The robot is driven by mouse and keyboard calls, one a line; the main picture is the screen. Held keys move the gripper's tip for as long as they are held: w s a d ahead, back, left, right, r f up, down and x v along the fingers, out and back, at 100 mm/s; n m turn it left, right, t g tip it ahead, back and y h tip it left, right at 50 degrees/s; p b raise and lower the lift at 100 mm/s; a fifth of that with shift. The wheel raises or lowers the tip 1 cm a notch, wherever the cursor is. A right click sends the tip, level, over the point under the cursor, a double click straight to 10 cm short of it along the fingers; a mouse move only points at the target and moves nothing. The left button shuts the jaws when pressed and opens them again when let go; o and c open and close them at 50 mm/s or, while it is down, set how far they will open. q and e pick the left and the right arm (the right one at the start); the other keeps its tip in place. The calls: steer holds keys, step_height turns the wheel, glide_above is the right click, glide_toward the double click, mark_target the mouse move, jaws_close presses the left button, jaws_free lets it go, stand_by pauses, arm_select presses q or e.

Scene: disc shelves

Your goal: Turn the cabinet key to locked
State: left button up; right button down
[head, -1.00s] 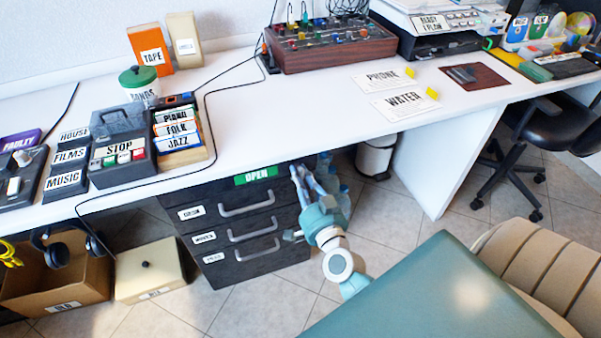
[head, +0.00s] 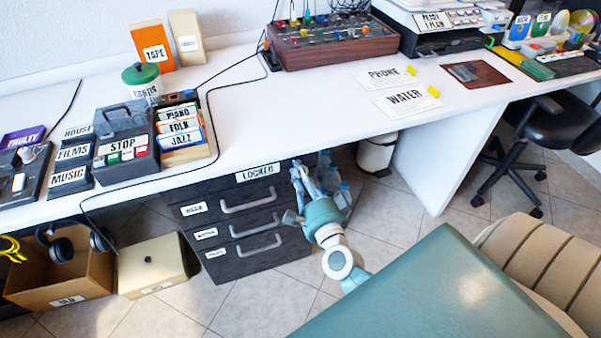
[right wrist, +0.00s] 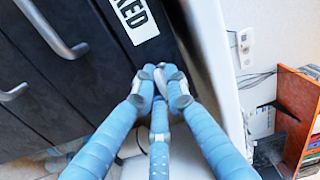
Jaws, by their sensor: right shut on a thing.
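The dark cabinet (head: 245,225) with three drawers stands under the white desk. A white sign reading LOCKED (head: 258,172) is at its top edge, and part of that sign shows in the right wrist view (right wrist: 138,18). My right gripper (head: 299,168) is at the cabinet's upper right corner. In the right wrist view its blue fingers (right wrist: 162,82) are closed together at the cabinet's edge. The key is hidden between the fingertips. My left gripper is not in view.
The desk (head: 300,110) overhangs the cabinet closely. A cardboard box (head: 60,275) and a cream box (head: 150,265) are on the floor to the left.

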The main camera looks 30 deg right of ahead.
steer(key=shift+m, duration=0.4)
steer(key=c, duration=1.8)
jaws_free()
steer(key=shift+o, duration=0.2)
steer(key=shift+s, duration=0.15)
steer(key=v, duration=1.1)
steer(key=shift+s, duration=0.4)
